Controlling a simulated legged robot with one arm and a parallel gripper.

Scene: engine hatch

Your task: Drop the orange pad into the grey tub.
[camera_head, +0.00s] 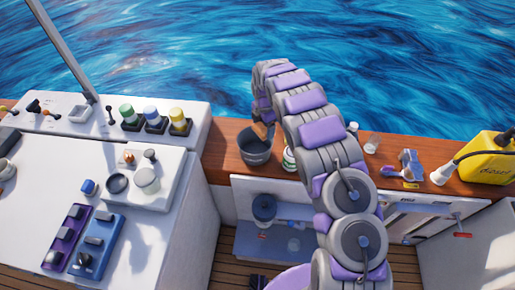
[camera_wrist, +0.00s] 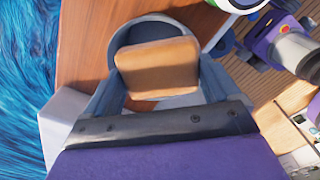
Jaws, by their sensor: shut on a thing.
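The orange pad (camera_wrist: 158,68) is a flat, tan-orange block with rounded corners. My gripper (camera_wrist: 157,84) is shut on it, with a finger at each side in the wrist view. In the head view the pad (camera_head: 262,131) shows small beneath the end of my arm. The grey tub (camera_head: 256,157) stands on the wooden ledge, directly below or just behind the pad. In the wrist view the pad and fingers hide much of the tub (camera_wrist: 127,33). The pad overlaps its opening; the height above the rim is hard to tell.
A white and green container (camera_head: 289,158) stands close to the tub's right. A clear cup (camera_head: 373,143), a blue tool (camera_head: 408,164) and a yellow diesel can (camera_head: 486,158) sit further right on the ledge. Water lies beyond its far edge.

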